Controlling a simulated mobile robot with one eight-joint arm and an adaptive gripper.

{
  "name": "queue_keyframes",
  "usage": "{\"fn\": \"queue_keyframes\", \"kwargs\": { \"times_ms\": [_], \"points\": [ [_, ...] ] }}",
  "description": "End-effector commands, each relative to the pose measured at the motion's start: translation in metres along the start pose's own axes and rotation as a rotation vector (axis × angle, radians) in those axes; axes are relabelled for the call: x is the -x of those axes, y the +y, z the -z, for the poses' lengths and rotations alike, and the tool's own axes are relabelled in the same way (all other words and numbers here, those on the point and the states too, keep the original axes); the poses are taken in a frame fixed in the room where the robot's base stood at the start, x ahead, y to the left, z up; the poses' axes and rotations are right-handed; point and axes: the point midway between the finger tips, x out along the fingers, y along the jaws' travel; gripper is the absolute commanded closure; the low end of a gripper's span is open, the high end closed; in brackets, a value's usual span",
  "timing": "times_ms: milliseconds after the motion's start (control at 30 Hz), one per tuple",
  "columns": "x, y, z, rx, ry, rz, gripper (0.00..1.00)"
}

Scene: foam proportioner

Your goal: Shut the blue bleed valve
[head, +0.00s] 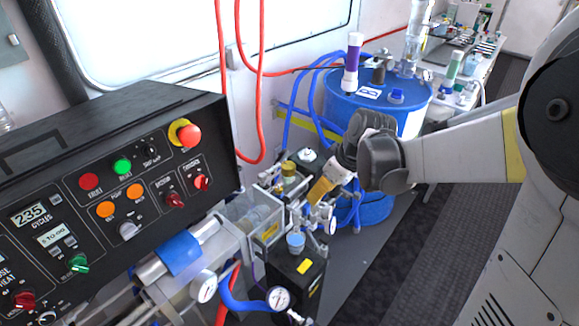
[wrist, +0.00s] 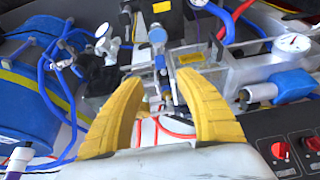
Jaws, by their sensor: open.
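A small light-blue knob (head: 296,241), which looks like the blue bleed valve, stands on the pump fittings above a black box in the head view. In the wrist view the blue knob (wrist: 157,36) shows beyond the fingertips, near the top middle, with a short stem below it. My gripper (head: 320,191) has yellow fingers and hangs over the fittings, above and behind the knob in the head view. I cannot tell whether the valve is open or shut.
A black control panel (head: 110,185) stands at the left. A pressure gauge (head: 279,298) sits in front, another gauge (head: 204,286) to its left. A blue drum (head: 372,118) with hoses stands behind. A clear box (head: 247,216) adjoins the fittings. Dark floor (head: 430,240) is free at right.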

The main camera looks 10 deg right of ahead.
Motion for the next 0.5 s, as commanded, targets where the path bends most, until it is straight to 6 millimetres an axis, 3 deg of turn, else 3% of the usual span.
{"fn": "queue_keyframes", "kwargs": {
  "times_ms": [167,500],
  "points": [
    [-0.016,0.002,0.0,0.015,-0.001,0.009,0.59],
    [-0.083,0.001,-0.001,0.014,-0.001,0.008,0.59]
  ]
}}
